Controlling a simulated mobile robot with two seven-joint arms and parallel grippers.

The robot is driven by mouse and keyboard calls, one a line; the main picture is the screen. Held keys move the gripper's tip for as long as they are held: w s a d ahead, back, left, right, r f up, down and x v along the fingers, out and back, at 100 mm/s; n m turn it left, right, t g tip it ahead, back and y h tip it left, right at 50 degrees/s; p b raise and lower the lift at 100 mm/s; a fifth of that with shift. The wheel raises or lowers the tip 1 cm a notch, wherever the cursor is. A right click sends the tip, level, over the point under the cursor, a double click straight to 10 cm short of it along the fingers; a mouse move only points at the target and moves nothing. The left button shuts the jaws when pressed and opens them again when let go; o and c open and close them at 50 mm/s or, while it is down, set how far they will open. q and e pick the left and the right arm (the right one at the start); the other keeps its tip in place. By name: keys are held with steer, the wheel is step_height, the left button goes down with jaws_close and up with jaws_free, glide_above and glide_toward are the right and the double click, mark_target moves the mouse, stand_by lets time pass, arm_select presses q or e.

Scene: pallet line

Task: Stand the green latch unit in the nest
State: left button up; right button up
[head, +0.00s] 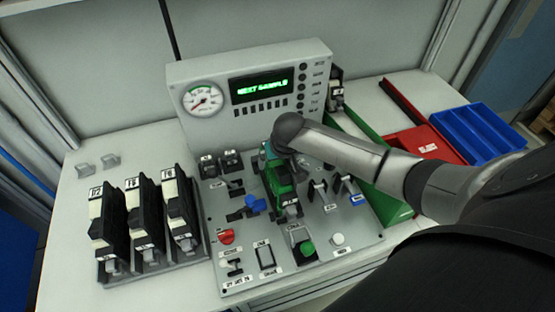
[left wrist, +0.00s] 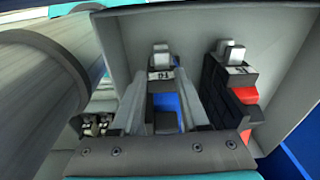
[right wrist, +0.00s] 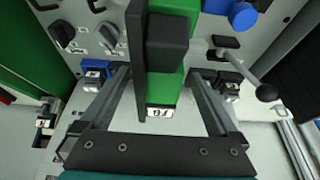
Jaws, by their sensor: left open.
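The green latch unit (head: 283,186) has a green body with black parts and stands over the middle of the grey control panel. In the right wrist view its green and black body (right wrist: 166,85) lies between the fingers, with a white label facing the camera. My right gripper (head: 270,152) is closed around it; its fingertips are largely hidden in the head view. I cannot make out the nest, or whether the unit touches the panel. My left gripper (left wrist: 165,115) is open, out of the head view, with a white-capped unit (left wrist: 162,70) showing between its fingers.
Three black units (head: 145,218) stand in a rack at the left. A grey console (head: 252,90) with gauge and lit display stands behind. Levers, a red knob (head: 226,237) and a green button (head: 307,249) crowd the panel. Red (head: 424,142) and blue (head: 480,131) bins are at right.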

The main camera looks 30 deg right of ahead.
arm_select(q)
steer(key=shift+r+p, duration=0.9)
steer(key=shift+r, duration=0.05)
arm_select(e)
steer(key=v, duration=1.5)
steer(key=shift+r, duration=0.1)
stand_by(0.4)
